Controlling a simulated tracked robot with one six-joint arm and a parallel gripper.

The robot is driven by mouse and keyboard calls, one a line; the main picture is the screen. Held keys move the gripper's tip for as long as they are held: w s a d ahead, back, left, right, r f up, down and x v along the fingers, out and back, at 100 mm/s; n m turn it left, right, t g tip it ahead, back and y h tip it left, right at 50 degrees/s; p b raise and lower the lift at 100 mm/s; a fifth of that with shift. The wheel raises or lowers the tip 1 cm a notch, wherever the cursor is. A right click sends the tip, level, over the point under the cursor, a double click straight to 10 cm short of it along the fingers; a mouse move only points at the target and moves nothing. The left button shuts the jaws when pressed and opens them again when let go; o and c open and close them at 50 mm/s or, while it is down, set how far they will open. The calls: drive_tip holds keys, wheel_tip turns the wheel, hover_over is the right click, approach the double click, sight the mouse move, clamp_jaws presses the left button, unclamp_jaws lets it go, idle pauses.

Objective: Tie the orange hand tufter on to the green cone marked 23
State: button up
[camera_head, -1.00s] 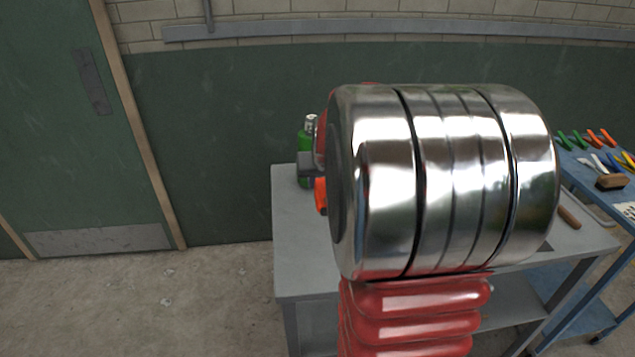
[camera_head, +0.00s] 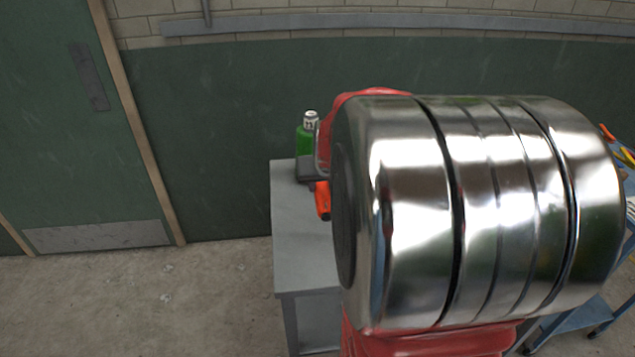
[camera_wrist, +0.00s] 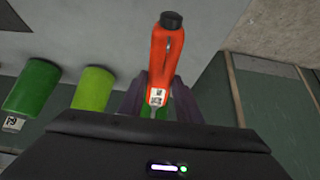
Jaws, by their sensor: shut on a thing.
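The orange hand tufter (camera_wrist: 166,60) has a dark end cap and a white printed label. My gripper (camera_wrist: 160,92) is shut on it, one dark finger on each side. In the head view the orange tufter (camera_head: 322,200) shows just left of my silver arm link, which hides most of the gripper. A green cone (camera_head: 305,140) with a marked pale top stands behind it; I cannot read the mark surely. In the wrist view a dark green cone (camera_wrist: 33,88) and a lighter green cone (camera_wrist: 93,90) lie left of the gripper. A patch of green shows between the fingers, below the tufter.
The grey bench (camera_head: 300,240) is bare at its front left; my arm covers its right part. A blue trolley (camera_head: 597,312) with tools stands at the right. A green wall is behind the bench, and a door (camera_head: 60,120) is at the far left.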

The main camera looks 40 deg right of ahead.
sight(324, 195)
drive_tip(key=shift+s+a, duration=0.6)
drive_tip(key=shift+s, duration=0.3)
drive_tip(key=shift+s+a, duration=0.6)
drive_tip(key=shift+s, duration=0.3)
drive_tip(key=shift+w+d+r, duration=0.15)
drive_tip(key=shift+r, duration=0.05)
drive_tip(key=shift+w+d+r, duration=0.15)
drive_tip(key=shift+w+d, duration=0.25)
drive_tip(key=shift+w, duration=0.25)
drive_tip(key=w+a+f+n+y, duration=0.1)
drive_tip(key=w+a+f+n, duration=0.3)
drive_tip(key=w+a, duration=0.65)
drive_tip(key=w+a+f+n+y, duration=0.1)
drive_tip(key=a+f, duration=0.1)
drive_tip(key=a, duration=0.4)
drive_tip(key=w+a+f+n+y, duration=0.1)
drive_tip(key=a+f, duration=0.2)
drive_tip(key=a, duration=0.4)
drive_tip(key=w+a+f+t+y, duration=0.1)
drive_tip(key=a+f, duration=0.2)
drive_tip(key=a, duration=0.4)
drive_tip(key=shift+f+n, duration=0.25)
drive_tip(key=shift+n, duration=0.15)
